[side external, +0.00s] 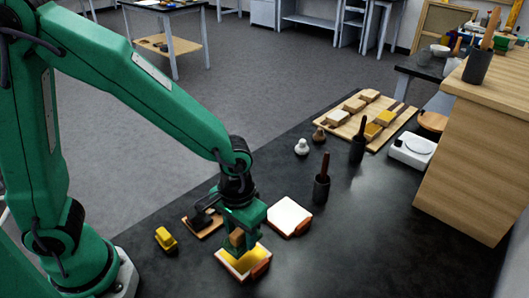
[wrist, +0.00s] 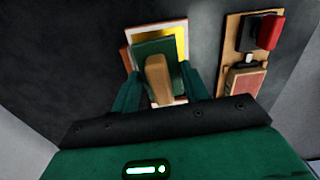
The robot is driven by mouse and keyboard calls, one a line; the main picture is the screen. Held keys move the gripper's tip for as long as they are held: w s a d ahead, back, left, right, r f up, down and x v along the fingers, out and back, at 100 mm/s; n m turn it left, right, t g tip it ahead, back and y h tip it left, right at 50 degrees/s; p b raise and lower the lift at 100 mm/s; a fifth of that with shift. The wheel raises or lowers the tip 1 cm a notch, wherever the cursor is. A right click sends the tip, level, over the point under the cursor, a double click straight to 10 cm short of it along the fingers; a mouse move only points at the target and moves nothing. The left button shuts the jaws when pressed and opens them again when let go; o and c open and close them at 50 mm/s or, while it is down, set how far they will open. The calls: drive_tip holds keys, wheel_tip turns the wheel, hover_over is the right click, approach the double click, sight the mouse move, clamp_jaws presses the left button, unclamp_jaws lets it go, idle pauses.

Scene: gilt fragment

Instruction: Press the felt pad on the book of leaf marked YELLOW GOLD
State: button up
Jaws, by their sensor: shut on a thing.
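My gripper (side external: 238,238) is shut on the felt pad, which has a wooden handle (wrist: 158,78) and a green plate (wrist: 152,47). The handle also shows between the jaws in the side view. The pad is over an open book of leaf (side external: 256,264) with a bright yellow-gold sheet and an orange-brown edge. In the wrist view the gold sheet (wrist: 181,42) shows past the pad's right side. The pad hides much of the page. I cannot tell whether its underside touches the leaf. No marking on the book is legible. A second book with a pale, whitish leaf (side external: 289,215) lies to the right.
A wooden board with a dark tool (side external: 203,222) lies just left of the gripper; the wrist view shows its red-ended piece (wrist: 269,31). A yellow object (side external: 165,239) lies farther left. Dark cups with brushes (side external: 321,188) and a board of blocks (side external: 366,118) stand behind.

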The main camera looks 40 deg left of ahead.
drive_tip(key=shift+f, duration=1.95)
drive_tip(key=shift+f, duration=0.65)
idle(1.2)
drive_tip(key=shift+r, duration=3.6)
